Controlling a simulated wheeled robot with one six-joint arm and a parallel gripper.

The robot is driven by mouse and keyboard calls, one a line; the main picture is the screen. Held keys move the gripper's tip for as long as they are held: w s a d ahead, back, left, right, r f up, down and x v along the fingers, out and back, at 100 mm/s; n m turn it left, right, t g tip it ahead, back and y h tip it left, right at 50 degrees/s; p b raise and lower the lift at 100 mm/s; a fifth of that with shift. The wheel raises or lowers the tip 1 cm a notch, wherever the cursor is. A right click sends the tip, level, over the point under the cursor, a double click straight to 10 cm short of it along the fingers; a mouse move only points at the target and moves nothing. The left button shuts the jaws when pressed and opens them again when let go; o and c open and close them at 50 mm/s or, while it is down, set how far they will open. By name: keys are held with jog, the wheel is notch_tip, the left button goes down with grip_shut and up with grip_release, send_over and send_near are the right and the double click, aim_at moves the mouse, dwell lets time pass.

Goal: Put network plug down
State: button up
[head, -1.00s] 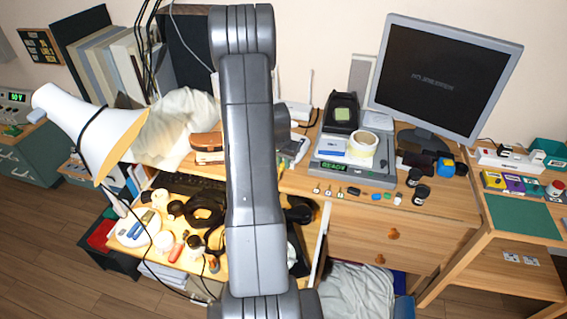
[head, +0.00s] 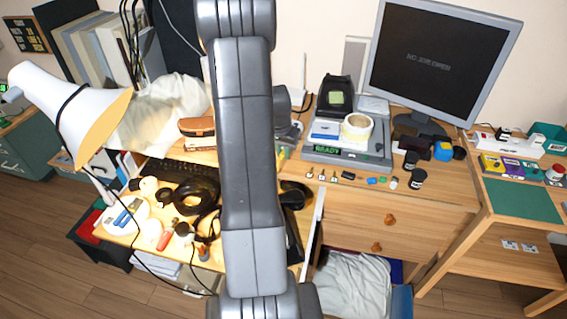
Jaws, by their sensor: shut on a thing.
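My gripper does not show in the head view; only my grey arm links cross the middle of the picture and hide part of the desk. I cannot make out the network plug or what it rests against. The wooden desk (head: 455,200) stands against the wall. A grey device with a lit READY display (head: 327,150) sits on it right of my arm, with a roll of tape (head: 357,127) on top.
A monitor (head: 440,62) stands at the back right. A white lamp (head: 75,105) leans in at left. Headphones (head: 197,197) and several small items crowd the lower shelf. A green mat (head: 520,198) lies at right. Bare desk shows near the drawers.

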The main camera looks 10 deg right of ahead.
aim_at(283, 159)
jog(key=shift+f, duration=2.55)
jog(key=o, duration=0.8)
jog(key=shift+r, duration=0.1)
jog(key=shift+r, duration=0.5)
jog(key=r, duration=0.3)
jog(key=s+a+r, duration=0.1)
jog(key=r, duration=0.3)
jog(key=s+r, duration=0.1)
jog(key=r, duration=0.3)
jog(key=shift+a, duration=0.15)
